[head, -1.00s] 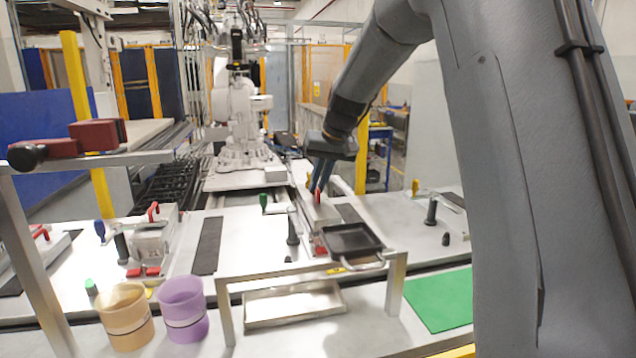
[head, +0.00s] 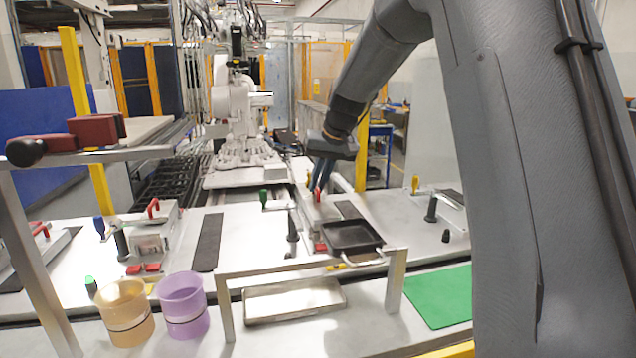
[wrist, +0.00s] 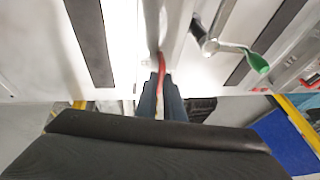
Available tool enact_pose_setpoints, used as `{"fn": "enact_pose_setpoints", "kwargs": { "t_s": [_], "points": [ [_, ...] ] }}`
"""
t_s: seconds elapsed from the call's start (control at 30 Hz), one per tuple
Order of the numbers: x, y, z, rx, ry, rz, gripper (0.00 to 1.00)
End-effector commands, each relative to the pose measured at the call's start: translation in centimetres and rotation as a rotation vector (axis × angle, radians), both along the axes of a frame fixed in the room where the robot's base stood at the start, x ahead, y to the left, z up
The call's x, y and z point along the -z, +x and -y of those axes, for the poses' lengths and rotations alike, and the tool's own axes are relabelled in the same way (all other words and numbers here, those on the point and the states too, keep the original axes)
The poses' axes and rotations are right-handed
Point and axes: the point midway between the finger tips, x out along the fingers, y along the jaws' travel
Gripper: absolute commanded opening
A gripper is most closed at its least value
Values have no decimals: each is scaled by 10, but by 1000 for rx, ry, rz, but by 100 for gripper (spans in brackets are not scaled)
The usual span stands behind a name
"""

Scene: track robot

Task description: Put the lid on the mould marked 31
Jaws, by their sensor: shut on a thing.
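My gripper (head: 317,188) is at the middle station and is shut on the red handle (head: 317,197) of a pale grey lid (head: 324,211). In the wrist view, my gripper (wrist: 160,92) has the red handle (wrist: 162,68) between its fingers. The lid appears at or just above a mould behind the black tray; I cannot tell whether they touch. The tray and my fingers hide part of it. Another mould (head: 150,241) with a red-handled lid stands at the left station. I cannot read the mould numbers.
A green-handled clamp (head: 270,202) stands left of the lid; its handle (wrist: 257,63) shows in the wrist view. A black tray (head: 352,237) sits in front on a metal stand (head: 225,300). Purple (head: 184,318) and tan (head: 127,325) cups stand at front left. The green mat (head: 440,297) is bare.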

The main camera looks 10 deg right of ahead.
Motion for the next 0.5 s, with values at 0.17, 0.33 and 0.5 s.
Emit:
{"fn": "enact_pose_setpoints", "kwargs": {
  "t_s": [0.17, 0.33, 0.5],
  "points": [
    [-2, 1, 0, 1, 0, 3, 0],
    [-1, 1, 0, 1, 0, 3, 0],
    [2, 1, 0, 1, 0, 3, 0]
  ]
}}
